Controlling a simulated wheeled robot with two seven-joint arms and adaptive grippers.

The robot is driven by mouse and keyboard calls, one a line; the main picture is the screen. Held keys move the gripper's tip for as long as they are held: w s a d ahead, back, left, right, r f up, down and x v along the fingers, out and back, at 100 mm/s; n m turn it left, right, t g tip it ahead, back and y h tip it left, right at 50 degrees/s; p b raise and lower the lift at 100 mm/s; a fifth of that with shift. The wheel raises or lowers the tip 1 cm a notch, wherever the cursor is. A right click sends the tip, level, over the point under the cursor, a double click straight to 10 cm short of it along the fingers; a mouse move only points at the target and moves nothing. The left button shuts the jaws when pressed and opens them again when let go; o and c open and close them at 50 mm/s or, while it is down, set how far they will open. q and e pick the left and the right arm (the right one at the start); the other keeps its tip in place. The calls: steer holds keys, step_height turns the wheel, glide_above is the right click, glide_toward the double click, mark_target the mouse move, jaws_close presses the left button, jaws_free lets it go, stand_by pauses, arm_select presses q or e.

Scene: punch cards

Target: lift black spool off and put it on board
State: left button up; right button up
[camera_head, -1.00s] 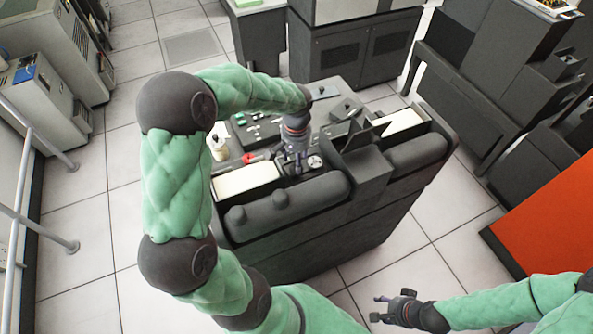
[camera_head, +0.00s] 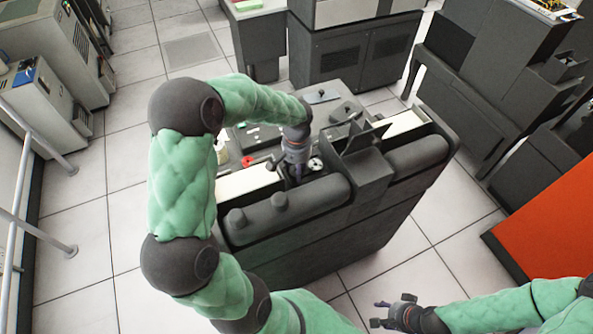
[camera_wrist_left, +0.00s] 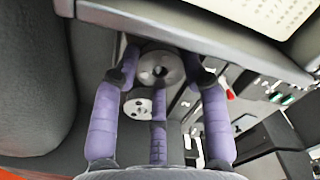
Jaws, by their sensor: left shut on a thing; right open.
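My left gripper (camera_head: 297,174) reaches down into the recess of the dark machine, behind its rounded front cover. In the left wrist view its purple fingers (camera_wrist_left: 158,88) are closed around a round spool (camera_wrist_left: 162,68), which looks grey there with a dark centre hole. A second, smaller metal disc (camera_wrist_left: 139,104) sits beside it. In the head view the fingers hide most of the held spool, and a pale disc (camera_head: 316,163) shows just right of them. I cannot tell for sure which surface is the board. My right gripper (camera_head: 381,313) is open and empty above the floor.
A cream card tray (camera_head: 245,180) lies left of the left gripper, and another (camera_head: 404,123) lies at the right. An upright dark panel (camera_head: 362,138) stands close on the right. A red part (camera_head: 248,161) and dark blocks (camera_head: 345,110) are on the machine top.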

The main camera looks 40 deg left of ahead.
arm_select(q)
steer(key=shift+w+r, duration=0.1)
steer(key=shift+r, duration=0.05)
step_height(320, 180, up, 3)
steer(key=shift+a+r+p, duration=0.1)
steer(key=shift+r+p, duration=0.1)
steer(key=shift+p, duration=0.3)
steer(key=shift+c, duration=0.6)
steer(key=w+a+r+p, duration=0.6)
steer(key=w+a+r, duration=0.2)
steer(key=r, duration=0.5)
steer(key=a, duration=0.2)
steer(key=shift+w+a+r+p, duration=0.2)
steer(key=shift+w+a+p, duration=0.1)
steer(key=shift+w+a, duration=0.05)
